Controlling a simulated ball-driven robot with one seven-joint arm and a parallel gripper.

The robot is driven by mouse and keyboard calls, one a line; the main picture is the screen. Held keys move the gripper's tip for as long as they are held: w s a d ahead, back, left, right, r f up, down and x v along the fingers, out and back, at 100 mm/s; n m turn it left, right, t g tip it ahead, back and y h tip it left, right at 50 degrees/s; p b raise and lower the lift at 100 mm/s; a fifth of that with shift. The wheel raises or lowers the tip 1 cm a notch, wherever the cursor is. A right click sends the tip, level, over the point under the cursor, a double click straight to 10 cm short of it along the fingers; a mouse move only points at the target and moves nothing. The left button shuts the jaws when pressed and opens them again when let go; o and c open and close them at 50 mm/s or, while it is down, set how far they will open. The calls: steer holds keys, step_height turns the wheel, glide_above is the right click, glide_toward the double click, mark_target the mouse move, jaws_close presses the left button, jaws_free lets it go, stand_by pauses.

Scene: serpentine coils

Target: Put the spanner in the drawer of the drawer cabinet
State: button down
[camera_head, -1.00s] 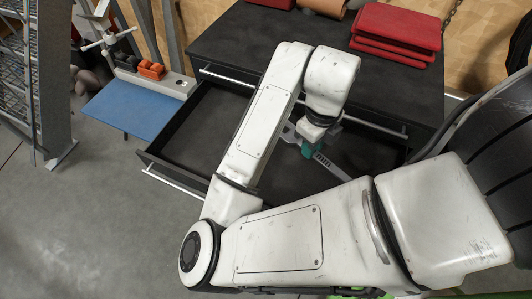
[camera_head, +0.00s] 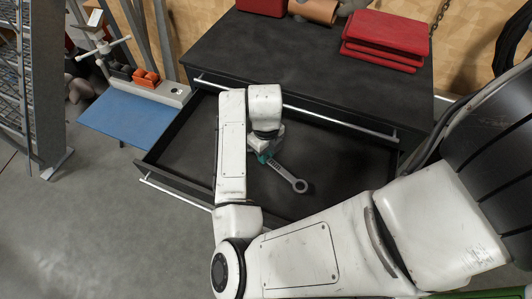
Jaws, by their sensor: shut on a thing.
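The drawer cabinet (camera_head: 300,50) is black, with its top drawer (camera_head: 345,165) pulled open toward me. The drawer is dark inside and looks empty apart from what my gripper holds. My gripper (camera_head: 268,160) is over the middle of the open drawer, shut on the grey spanner (camera_head: 284,174). The spanner's ring end points down and right in the picture. Whether the spanner touches the drawer floor cannot be told. My arm hides part of the drawer's left side and the spanner's other end.
Folded red cloths (camera_head: 385,38) and a brown roll (camera_head: 315,10) lie on the cabinet top. A blue board (camera_head: 128,115) and an orange block (camera_head: 146,79) are to the left, beside a metal rack (camera_head: 40,90). The grey floor (camera_head: 95,220) is clear at front left.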

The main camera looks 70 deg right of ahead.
steer(key=shift+f, duration=0.5)
steer(key=shift+f, duration=0.2)
steer(key=c, duration=1)
jaws_free()
step_height(320, 180, up, 12)
steer(key=shift+r, duration=0.2)
